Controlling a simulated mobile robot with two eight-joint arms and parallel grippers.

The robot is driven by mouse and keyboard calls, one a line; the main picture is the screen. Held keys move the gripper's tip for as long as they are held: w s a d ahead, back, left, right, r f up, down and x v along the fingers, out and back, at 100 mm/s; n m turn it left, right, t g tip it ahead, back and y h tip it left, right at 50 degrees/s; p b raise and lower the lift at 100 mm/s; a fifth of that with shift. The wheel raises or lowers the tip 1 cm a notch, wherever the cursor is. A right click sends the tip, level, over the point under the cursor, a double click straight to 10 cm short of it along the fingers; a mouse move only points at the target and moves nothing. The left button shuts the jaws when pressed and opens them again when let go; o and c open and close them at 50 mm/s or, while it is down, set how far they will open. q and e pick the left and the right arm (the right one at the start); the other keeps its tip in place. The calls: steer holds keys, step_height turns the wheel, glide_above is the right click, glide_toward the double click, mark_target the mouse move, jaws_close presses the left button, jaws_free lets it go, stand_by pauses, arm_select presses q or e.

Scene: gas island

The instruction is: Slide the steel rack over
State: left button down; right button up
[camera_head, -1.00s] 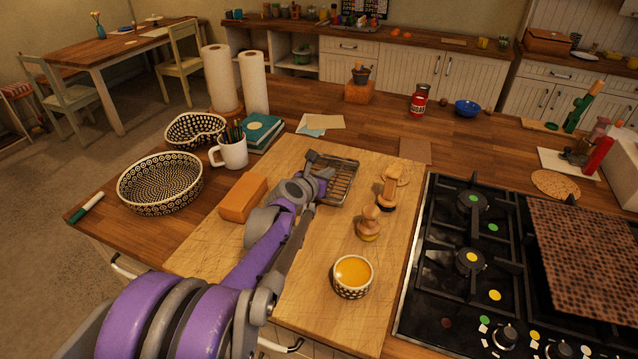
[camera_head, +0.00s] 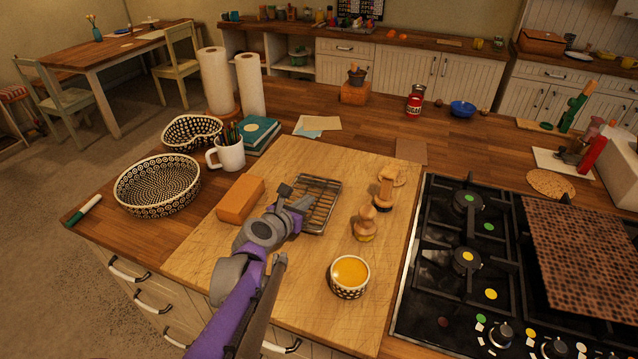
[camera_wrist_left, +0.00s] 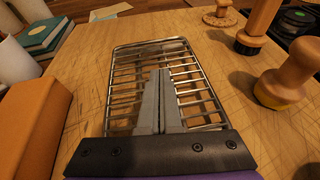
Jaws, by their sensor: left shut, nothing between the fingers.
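The steel rack (camera_head: 327,192) is a rectangular wire grid lying flat on the wooden cutting board (camera_head: 250,270), right of the orange block (camera_head: 240,199). In the left wrist view the rack (camera_wrist_left: 206,88) fills the middle, its far edge in full view. My left gripper (camera_head: 303,203) is over the near left part of the rack. Its fingers (camera_wrist_left: 160,73) are shut together with nothing between them and point down at the bars. I cannot tell whether the tips pass between the bars. The gripper hides part of the rack's near side. My right gripper is not in view.
Two wooden-handled tools (camera_head: 384,188) (camera_head: 364,225) stand right of the rack. A patterned cup of yellow liquid (camera_head: 349,277) sits nearer on the board. The stove (camera_head: 450,290) lies right. Board beyond the rack is bare.

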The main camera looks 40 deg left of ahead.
arm_select(q)
steer(key=s, duration=0.2)
steer(key=s+d, duration=0.1)
steer(key=s, duration=0.1)
steer(key=s+p, duration=0.1)
steer(key=s, duration=0.1)
steer(key=shift+s+d+f, duration=0.15)
steer(key=shift+s+d, duration=0.1)
steer(key=shift+d, duration=0.1)
steer(key=shift+s+d+f, duration=0.15)
steer(key=shift+s+d, duration=0.05)
steer(key=shift+s, duration=0.3)
